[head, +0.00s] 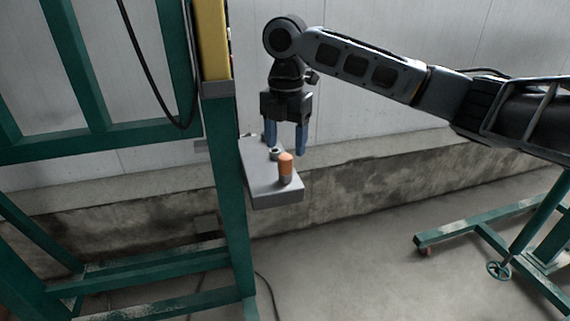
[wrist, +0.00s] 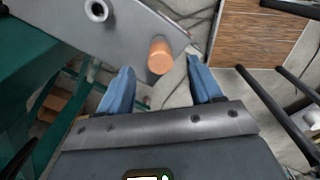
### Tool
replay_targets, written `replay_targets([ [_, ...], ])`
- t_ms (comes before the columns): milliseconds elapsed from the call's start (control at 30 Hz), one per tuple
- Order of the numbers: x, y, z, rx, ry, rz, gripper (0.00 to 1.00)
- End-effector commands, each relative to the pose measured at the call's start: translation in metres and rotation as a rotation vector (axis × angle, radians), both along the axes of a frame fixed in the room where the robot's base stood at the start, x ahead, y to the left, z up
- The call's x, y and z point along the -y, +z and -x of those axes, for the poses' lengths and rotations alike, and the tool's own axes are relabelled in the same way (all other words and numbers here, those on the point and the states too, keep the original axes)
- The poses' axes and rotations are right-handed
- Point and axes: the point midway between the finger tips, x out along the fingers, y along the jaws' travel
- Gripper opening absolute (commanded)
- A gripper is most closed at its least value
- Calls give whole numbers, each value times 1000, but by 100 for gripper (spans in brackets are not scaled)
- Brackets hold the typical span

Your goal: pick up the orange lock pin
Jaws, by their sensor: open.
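The orange lock pin (head: 286,165) stands upright near the front end of a small grey shelf (head: 270,187). In the wrist view the pin (wrist: 160,57) shows between and just beyond the two blue fingers. My gripper (head: 286,150) points down over the shelf, its blue fingers apart and empty. In the wrist view my gripper (wrist: 165,75) has one finger on each side of the pin's line, not touching it as far as I can see.
A round metal socket (wrist: 97,10) sits on the shelf beside the pin. The shelf joins a green steel frame (head: 225,180) on the left. A concrete wall (head: 400,160) runs behind. A green wheeled stand (head: 480,225) is at the right; floor between is clear.

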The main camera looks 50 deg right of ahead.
Motion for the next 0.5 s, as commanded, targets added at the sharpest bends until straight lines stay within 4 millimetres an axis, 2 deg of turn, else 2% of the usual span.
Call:
replay_targets([
  [367,-2,-35,1,-5,0,2,65],
  [500,-7,-56,1,-4,-1,1,65],
])
